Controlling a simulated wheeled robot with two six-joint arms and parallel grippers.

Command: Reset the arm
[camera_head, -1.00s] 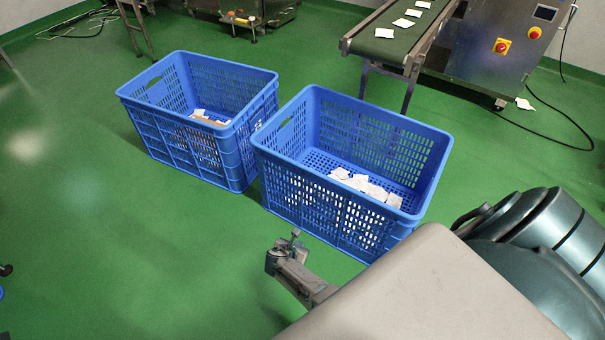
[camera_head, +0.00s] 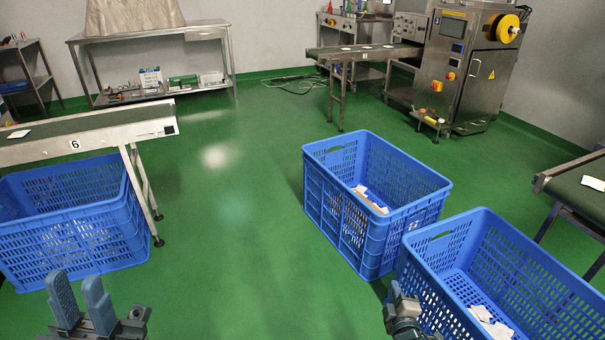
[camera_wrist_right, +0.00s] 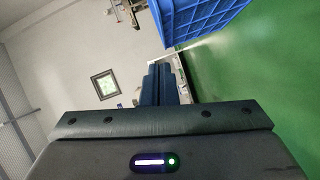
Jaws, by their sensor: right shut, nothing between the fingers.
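My left gripper (camera_head: 77,284) is at the bottom left of the head view. Its two blue fingers point up with a gap between them, and it holds nothing. My right gripper (camera_head: 396,295) is at the bottom, right of centre, in front of the blue crates, and its fingers are partly hard to make out. In the right wrist view its two dark fingers (camera_wrist_right: 162,84) lie together with nothing between them.
Blue crates stand on the green floor: one at left (camera_head: 75,262) under a conveyor (camera_head: 95,124), one in the middle (camera_head: 340,215) and one at right (camera_head: 535,262). The last two hold white packets. Open floor lies between left and middle crates.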

